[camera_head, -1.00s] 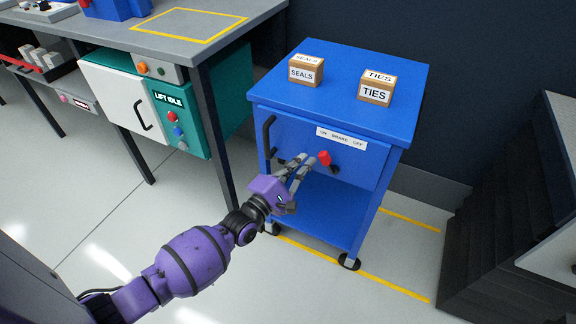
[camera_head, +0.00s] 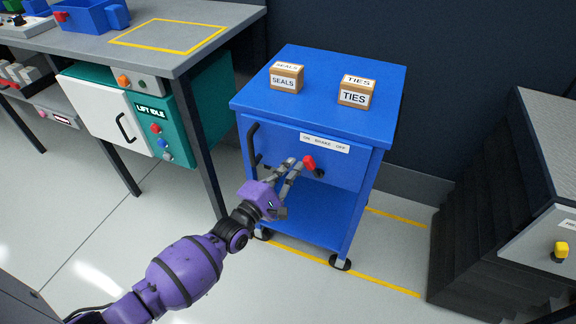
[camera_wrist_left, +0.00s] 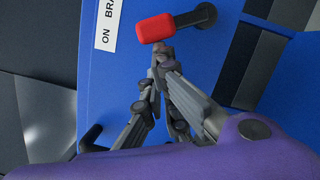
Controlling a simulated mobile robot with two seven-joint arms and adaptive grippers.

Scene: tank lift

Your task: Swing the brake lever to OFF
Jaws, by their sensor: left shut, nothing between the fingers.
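The brake lever has a red knob (camera_head: 309,162) and a dark pivot on the front of the blue cart (camera_head: 345,120). A white label (camera_head: 325,143) above it reads ON BRAKE OFF. The knob points up and left from the pivot, toward the ON side. My left gripper (camera_head: 296,164) is shut and empty, its tips just left of the knob. In the left wrist view, the tips (camera_wrist_left: 158,58) lie close below the red knob (camera_wrist_left: 155,28); I cannot tell whether they touch it. My right gripper is out of view.
SEALS (camera_head: 287,78) and TIES (camera_head: 355,91) boxes stand on the cart. A black handle (camera_head: 251,145) is left of the lever. A workbench (camera_head: 185,60) with a teal LIFT IDLE cabinet (camera_head: 190,120) stands left; a dark ribbed unit (camera_head: 485,200) stands right.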

